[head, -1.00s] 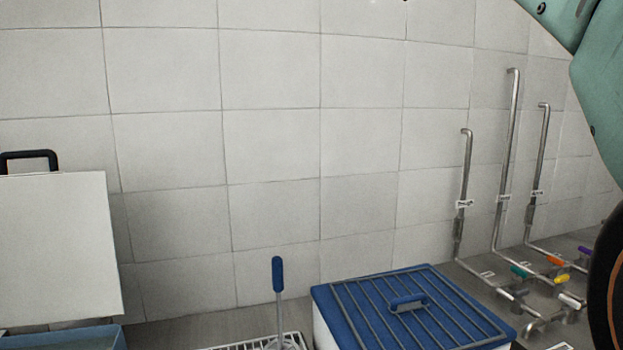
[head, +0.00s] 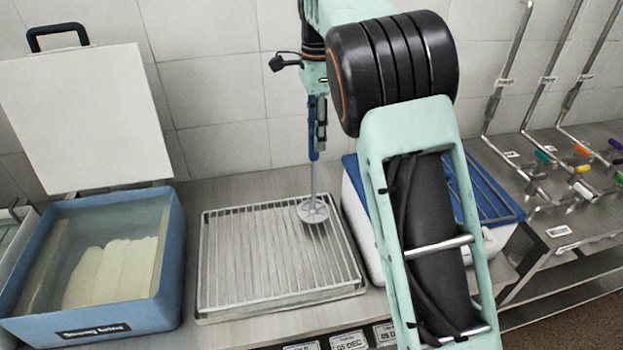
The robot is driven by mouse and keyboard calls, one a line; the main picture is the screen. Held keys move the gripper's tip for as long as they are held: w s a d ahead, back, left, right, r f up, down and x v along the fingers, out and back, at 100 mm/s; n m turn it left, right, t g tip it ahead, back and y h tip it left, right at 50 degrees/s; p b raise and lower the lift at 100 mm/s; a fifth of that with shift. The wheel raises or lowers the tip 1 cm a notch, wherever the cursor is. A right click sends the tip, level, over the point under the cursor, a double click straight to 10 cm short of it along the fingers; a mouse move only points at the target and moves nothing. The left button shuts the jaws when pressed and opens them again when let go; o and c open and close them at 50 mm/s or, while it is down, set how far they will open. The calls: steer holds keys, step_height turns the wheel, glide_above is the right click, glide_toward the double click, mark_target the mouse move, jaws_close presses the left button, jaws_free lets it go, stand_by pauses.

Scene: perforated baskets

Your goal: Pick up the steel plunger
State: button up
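The steel plunger (head: 313,210) stands upright, with a blue handle, a thin steel shaft and a round perforated disc at the bottom. Its disc is at the right back part of a white slatted drain rack (head: 209,262), on or just above the slats; I cannot tell which. My gripper (head: 318,145) points down at the blue handle, and its dark fingers overlap the handle in the head view. The upper handle is largely hidden by the gripper. I cannot tell whether the fingers are closed on it.
A blue tub (head: 178,250) with pale blocks and a raised white lid (head: 85,115) stands at left. A white box with a blue slatted lid (head: 490,190) is at right, partly behind my arm. Steel pipes with coloured valves (head: 580,170) stand at far right.

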mark_target(314, 159)
step_height(314, 159, down, 4)
steer(key=shift+r, duration=0.1)
steer(key=f, duration=0.3)
steer(key=f+p, duration=0.1)
steer(key=f, duration=0.1)
steer(key=shift+a+f, duration=0.3)
jaws_close()
